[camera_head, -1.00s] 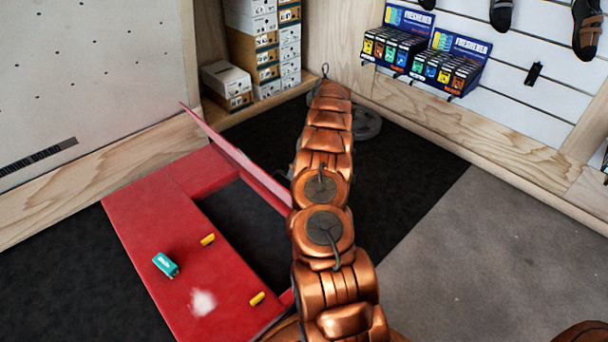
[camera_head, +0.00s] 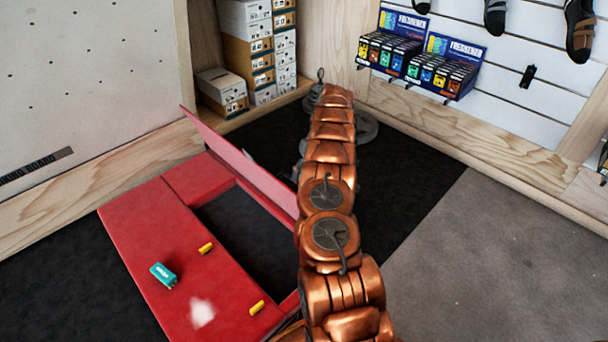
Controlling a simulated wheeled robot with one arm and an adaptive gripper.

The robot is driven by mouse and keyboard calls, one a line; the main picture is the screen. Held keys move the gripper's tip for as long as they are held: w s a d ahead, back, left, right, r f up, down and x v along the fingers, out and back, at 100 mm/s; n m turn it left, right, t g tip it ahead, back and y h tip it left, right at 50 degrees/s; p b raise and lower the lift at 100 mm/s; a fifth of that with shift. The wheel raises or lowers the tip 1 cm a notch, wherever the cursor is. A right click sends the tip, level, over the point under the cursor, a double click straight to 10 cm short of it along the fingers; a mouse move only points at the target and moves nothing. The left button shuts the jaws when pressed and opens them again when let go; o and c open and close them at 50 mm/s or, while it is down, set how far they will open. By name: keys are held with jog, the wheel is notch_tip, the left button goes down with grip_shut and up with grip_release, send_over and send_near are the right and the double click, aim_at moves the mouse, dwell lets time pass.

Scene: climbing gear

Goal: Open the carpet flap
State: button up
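The carpet flap (camera_head: 240,160) is a thin red panel standing tilted up along the right side of a rectangular opening (camera_head: 238,225) in the red mat (camera_head: 140,240). The dark floor shows through the opening. My copper arm reaches forward past the right side of the flap and covers part of its near end. My gripper is hidden behind the arm's far links, so its fingers and any contact with the flap cannot be seen.
A teal box (camera_head: 163,274) and two yellow pieces (camera_head: 206,248) (camera_head: 257,307) lie on the mat, near a white patch (camera_head: 202,312). Stacked shoeboxes (camera_head: 258,50) stand behind. Freshener displays (camera_head: 420,55) hang on the right wall. Grey floor (camera_head: 470,260) at right is clear.

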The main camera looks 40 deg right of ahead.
jog(key=shift+s+d+f, duration=0.1)
jog(key=shift+s+f, duration=0.05)
jog(key=shift+f, duration=0.45)
jog(key=o, duration=1)
jog(key=shift+f, duration=0.1)
jog(key=shift+r, duration=0.25)
jog(key=shift+c, duration=0.7)
jog(key=shift+r, duration=0.1)
jog(key=shift+c, duration=0.5)
jog(key=shift+r, duration=0.45)
jog(key=shift+c, duration=1.2)
notch_tip(320, 180, up, 9)
jog(key=shift+f, duration=0.1)
jog(key=shift+r, duration=0.4)
